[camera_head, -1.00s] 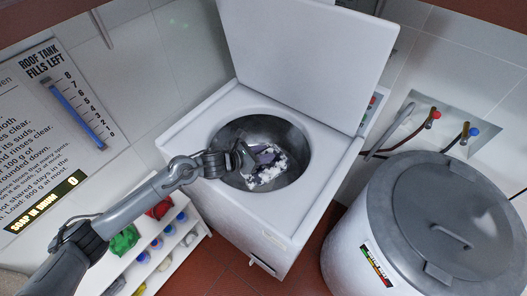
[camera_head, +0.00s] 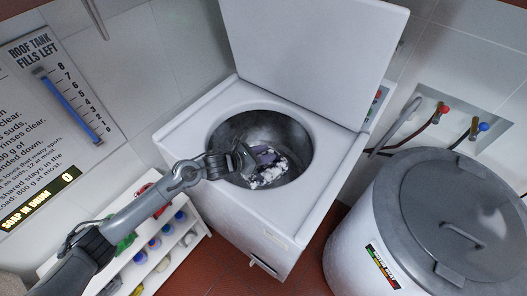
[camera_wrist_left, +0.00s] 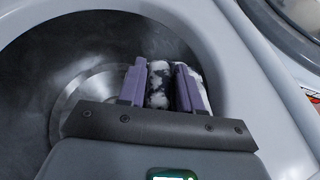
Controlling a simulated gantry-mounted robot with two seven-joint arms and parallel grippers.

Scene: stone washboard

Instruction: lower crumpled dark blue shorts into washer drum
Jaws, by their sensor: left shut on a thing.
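The washer drum (camera_head: 240,127) is an open, round grey tub in the white washer's top, with its lid raised. My left gripper (camera_head: 264,157) reaches in over the drum's left rim, its lavender fingers inside the opening. It is shut on a crumpled, mottled dark-and-white bundle, the shorts (camera_head: 268,177), which look more black and white than dark blue. In the left wrist view the shorts (camera_wrist_left: 158,84) are squeezed between the two fingers, above the drum's metal floor disc (camera_wrist_left: 95,92). I cannot tell whether they touch the drum. My right gripper is out of view.
The raised lid (camera_head: 310,55) stands behind the opening. A grey tank with a handled lid (camera_head: 455,215) is at the right, near red and blue taps (camera_head: 443,108). A low white shelf (camera_head: 180,232) with coloured bottles lies under my left arm.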

